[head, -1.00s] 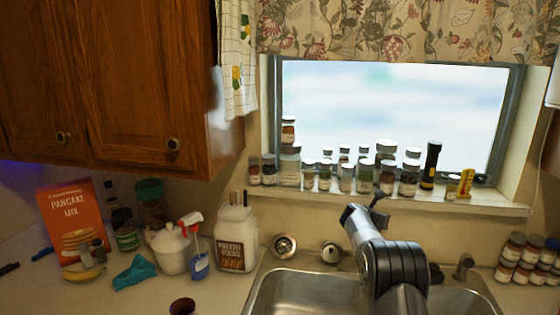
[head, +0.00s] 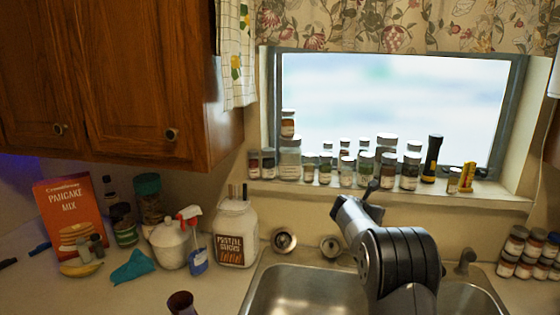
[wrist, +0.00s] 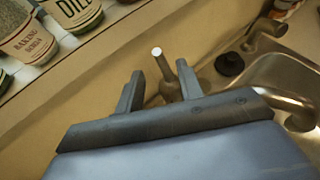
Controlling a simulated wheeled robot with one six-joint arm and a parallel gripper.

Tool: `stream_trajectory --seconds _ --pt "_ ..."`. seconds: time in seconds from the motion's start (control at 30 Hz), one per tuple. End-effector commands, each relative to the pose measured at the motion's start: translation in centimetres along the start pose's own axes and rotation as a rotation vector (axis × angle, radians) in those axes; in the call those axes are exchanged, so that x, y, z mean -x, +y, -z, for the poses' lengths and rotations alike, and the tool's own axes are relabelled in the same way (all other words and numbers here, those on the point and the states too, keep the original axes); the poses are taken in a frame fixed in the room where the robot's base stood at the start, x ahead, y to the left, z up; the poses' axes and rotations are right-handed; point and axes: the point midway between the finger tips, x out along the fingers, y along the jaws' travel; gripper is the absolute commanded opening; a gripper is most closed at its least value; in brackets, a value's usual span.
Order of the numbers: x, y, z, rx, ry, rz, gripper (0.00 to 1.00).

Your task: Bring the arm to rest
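My arm rises in front of the sink in the head view, its end pointing away toward the window. My gripper (head: 371,189) is small and partly hidden behind the wrist there. In the wrist view my gripper (wrist: 159,84) shows two grey fingers standing apart, so it is open. I see nothing held between them. A metal rod with a pale round tip (wrist: 157,52) shows in the gap, and it looks like a sink fitting beyond the fingers.
The sink (head: 290,292) lies below my arm. More jars (head: 517,255) are stacked at right. A pancake mix box (head: 72,215), a spray bottle (head: 196,256) and a white jug (head: 236,235) crowd the left counter.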

Motion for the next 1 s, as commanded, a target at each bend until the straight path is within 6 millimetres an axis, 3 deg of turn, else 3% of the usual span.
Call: stream_trajectory --seconds 0.47,1.0 --pt "-6.6 -0.1 -0.2 -0.001 0.000 0.000 0.36" --pt "-5.4 0.2 0.9 0.026 -0.152 0.024 0.36"
